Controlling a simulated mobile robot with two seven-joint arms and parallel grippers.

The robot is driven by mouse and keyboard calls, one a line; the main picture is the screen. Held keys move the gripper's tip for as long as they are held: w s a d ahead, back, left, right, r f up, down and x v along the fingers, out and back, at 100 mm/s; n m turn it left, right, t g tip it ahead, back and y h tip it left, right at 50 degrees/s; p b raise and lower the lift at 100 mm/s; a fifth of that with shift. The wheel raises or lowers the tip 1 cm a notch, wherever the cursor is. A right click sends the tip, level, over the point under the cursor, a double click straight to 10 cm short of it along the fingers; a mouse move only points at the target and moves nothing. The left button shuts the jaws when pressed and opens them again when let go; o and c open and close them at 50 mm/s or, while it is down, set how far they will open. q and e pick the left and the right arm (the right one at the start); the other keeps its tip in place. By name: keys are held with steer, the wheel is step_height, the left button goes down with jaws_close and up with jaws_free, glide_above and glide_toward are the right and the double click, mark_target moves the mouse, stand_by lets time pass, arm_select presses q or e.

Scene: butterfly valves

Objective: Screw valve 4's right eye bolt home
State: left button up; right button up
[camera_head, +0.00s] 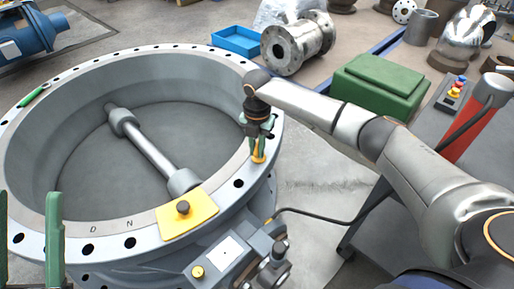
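The large grey butterfly valve (218,172) lies with its open ring facing up, and a shaft (152,150) crosses its bore. A yellow eye bolt (259,158) stands at the right side of the flange. My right gripper (259,147) points down over it, its green fingers closed about its upper part. The fingers hide the eye, and the bolt's thread is not visible. My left gripper (29,215) shows only as two green fingers, wide apart and empty, at the lower left corner.
A yellow plate with a dark knob (183,209) sits on the near flange. A green-handled item (33,96) lies on the left flange. A dark cable (320,218) runs from the valve's side. A green box (380,85) and blue tray (236,41) are behind.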

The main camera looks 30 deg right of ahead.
jaws_close()
